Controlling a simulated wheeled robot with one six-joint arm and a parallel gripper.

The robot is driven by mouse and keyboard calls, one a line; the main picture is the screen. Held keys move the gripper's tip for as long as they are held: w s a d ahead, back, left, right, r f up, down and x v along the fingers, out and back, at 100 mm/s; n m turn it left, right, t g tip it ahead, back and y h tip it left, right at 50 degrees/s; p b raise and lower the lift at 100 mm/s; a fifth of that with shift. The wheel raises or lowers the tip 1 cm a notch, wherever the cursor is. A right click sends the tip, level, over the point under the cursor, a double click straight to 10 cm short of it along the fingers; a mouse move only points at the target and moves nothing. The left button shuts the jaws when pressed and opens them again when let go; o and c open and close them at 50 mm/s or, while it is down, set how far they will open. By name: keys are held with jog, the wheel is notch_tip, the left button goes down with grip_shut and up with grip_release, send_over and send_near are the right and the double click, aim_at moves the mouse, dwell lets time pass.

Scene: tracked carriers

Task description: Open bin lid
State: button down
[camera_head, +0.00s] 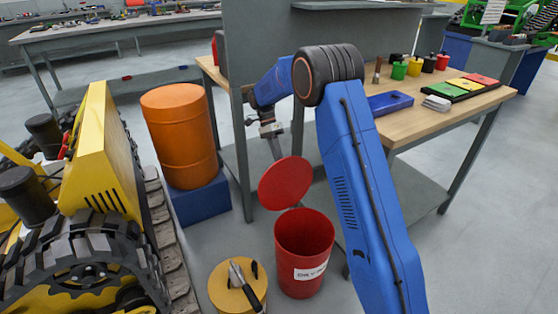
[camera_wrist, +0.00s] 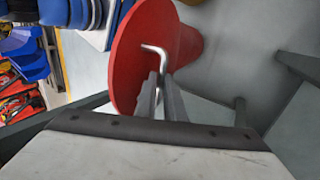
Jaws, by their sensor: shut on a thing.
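A red bin (camera_head: 304,262) with a white label stands on the floor in front of the workbench. Its round red lid (camera_head: 286,184) is raised above the bin's opening and steeply tilted, so the dark inside of the bin partly shows. My gripper (camera_head: 274,150) is behind and above the lid in the head view, where its fingertips are hard to make out. In the wrist view my gripper (camera_wrist: 162,85) is shut on the bent metal handle (camera_wrist: 157,54) of the red lid (camera_wrist: 127,60). The red bin (camera_wrist: 189,45) shows behind the lid.
A wooden-topped workbench (camera_head: 425,118) with cups and coloured trays stands behind and right of the bin. A yellow can (camera_head: 222,290) with tools on top is just left of the bin. An orange drum (camera_head: 180,135) on a blue block and a yellow tracked machine (camera_head: 110,160) stand further left.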

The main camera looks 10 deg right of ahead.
jog(key=shift+s+f, duration=0.1)
jog(key=shift+f, duration=0.1)
jog(key=c, duration=1.8)
grip_release()
jog(key=shift+c, duration=0.2)
jog(key=shift+r, duration=0.1)
jog(key=v, duration=0.7)
jog(key=shift+w+r, duration=0.15)
jog(key=shift+w, duration=0.05)
